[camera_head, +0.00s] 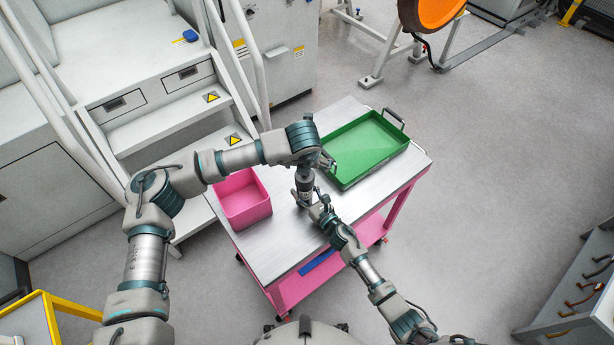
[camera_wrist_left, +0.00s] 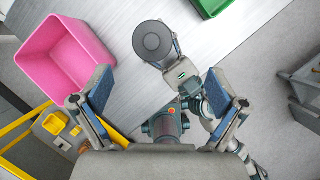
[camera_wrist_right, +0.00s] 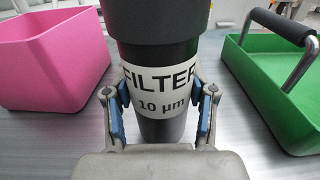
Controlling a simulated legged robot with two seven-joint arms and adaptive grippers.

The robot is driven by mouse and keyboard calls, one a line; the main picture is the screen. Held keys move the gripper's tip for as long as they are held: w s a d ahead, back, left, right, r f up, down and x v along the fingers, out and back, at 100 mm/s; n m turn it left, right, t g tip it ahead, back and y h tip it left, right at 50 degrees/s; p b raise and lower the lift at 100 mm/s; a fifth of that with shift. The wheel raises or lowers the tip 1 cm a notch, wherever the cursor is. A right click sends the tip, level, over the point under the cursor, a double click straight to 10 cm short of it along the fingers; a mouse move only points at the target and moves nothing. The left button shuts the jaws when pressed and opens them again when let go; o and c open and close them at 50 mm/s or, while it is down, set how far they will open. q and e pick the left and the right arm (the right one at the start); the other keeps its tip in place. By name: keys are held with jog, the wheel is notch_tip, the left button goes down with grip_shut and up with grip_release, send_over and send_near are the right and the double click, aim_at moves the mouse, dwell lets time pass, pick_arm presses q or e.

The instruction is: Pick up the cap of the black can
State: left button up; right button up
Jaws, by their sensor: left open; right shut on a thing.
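The black can (camera_wrist_right: 160,128), with a white label reading FILTER 10 µm, stands upright on the cart top. Its wider black cap (camera_wrist_right: 150,22) is on top of it in the right wrist view. The cap shows from above as a dark round disc (camera_wrist_left: 153,40) in the left wrist view. My right gripper (camera_wrist_right: 160,100) is shut around the can's body at the label, below the cap. My left gripper (camera_wrist_left: 158,85) is open and empty above the can, with the cap ahead of its fingers and apart from them. In the head view the left arm partly hides the can (camera_head: 304,181).
A pink bin (camera_head: 246,209) stands left of the can on the metal-topped cart (camera_head: 272,246). A green tray (camera_head: 345,183) with dark-gripped handles lies to the right. White steps with railings are behind left. Bare cart top surrounds the can.

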aim_at(308, 178)
pick_arm(q)
jog(key=x, duration=0.5)
jog(key=shift+w+d+f, duration=0.1)
jog(key=shift+d+f, duration=0.05)
jog(key=shift+f, duration=0.25)
jog(key=x, duration=0.5)
jog(key=shift+s+a+f, duration=0.15)
jog(key=shift+s+a, duration=0.05)
jog(key=shift+a, duration=0.2)
jog(key=shift+w+d+f, duration=0.1)
jog(key=shift+w+f, duration=0.1)
jog(key=shift+f, duration=0.15)
jog(key=shift+c, duration=0.3)
jog(key=shift+s, duration=0.15)
jog(key=c, duration=1.1)
jog(key=shift+d, duration=0.1)
